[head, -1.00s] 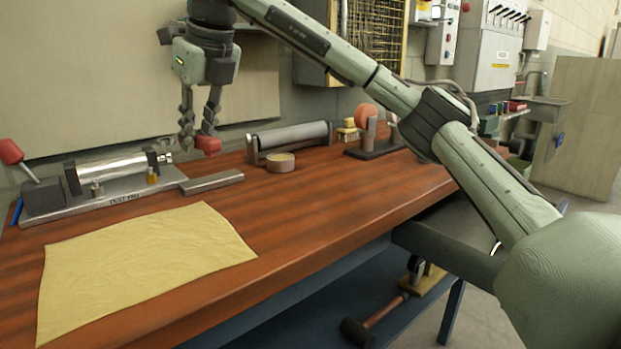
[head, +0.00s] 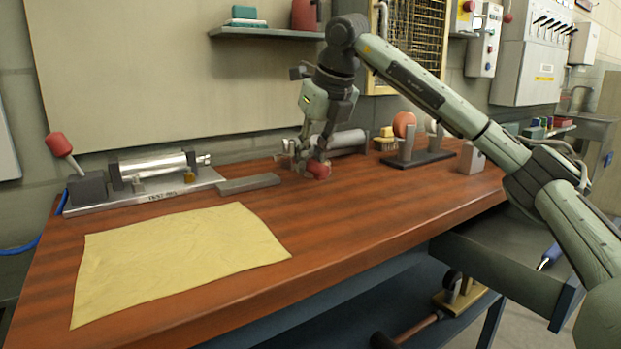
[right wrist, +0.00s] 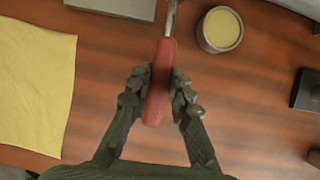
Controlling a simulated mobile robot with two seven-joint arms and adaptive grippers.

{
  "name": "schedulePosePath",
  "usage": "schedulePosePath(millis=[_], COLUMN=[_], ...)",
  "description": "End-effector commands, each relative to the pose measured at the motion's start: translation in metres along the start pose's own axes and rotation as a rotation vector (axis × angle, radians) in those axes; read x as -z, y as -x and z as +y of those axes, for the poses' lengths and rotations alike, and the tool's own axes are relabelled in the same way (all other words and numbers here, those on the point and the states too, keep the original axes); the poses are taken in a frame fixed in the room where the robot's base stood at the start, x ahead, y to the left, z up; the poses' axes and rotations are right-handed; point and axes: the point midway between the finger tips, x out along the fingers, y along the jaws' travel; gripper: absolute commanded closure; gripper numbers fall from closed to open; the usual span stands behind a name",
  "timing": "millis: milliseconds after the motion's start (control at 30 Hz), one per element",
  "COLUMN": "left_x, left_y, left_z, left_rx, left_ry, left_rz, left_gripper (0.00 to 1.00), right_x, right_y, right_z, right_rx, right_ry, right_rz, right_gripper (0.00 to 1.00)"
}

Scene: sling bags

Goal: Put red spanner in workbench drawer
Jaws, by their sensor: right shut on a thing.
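The red spanner (right wrist: 159,85) shows in the right wrist view as a red handle with a metal shaft running out past the top edge. My right gripper (right wrist: 160,88) is shut on its handle. In the head view the right gripper (head: 317,166) is above the back of the workbench, and only the red end of the spanner (head: 319,171) shows clearly there. A grey drawer (head: 480,262) stands pulled out under the right end of the workbench (head: 330,230), partly hidden by my right arm. A tool with a blue handle (head: 549,256) lies in it. My left gripper is out of view.
A yellow cloth (head: 180,260) lies at the front left of the bench. A test rig (head: 150,190) and a flat metal bar (head: 248,184) are behind it. A round tin (right wrist: 220,30) is beside the spanner. A grinder-like stand (head: 425,158) stands back right.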

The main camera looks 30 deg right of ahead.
Motion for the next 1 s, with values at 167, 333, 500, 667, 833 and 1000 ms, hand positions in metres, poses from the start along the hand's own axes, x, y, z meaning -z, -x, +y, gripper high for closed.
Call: schedulePosePath(millis=[167, 333, 500, 667, 833, 1000], left_x=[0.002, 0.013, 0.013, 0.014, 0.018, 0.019], left_y=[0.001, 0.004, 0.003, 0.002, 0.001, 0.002], left_z=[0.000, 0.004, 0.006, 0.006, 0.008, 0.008], left_rx=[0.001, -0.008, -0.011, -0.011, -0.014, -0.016], left_ry=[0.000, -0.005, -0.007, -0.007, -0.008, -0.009], left_rz=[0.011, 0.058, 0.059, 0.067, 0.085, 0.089], left_gripper=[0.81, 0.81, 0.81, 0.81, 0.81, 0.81], right_x=[0.011, 0.017, 0.016, 0.017, 0.018, 0.018], right_y=[-0.021, -0.035, -0.034, -0.036, -0.037, -0.037], right_z=[-0.001, 0.000, 0.001, 0.001, 0.001, 0.001], right_rx=[0.001, 0.000, -0.001, -0.001, -0.001, -0.001], right_ry=[0.000, 0.000, 0.000, 0.000, 0.000, 0.000], right_rz=[0.003, 0.000, -0.001, 0.000, -0.001, 0.000], right_gripper=[1.00, 1.00, 1.00, 1.00, 1.00, 0.60])
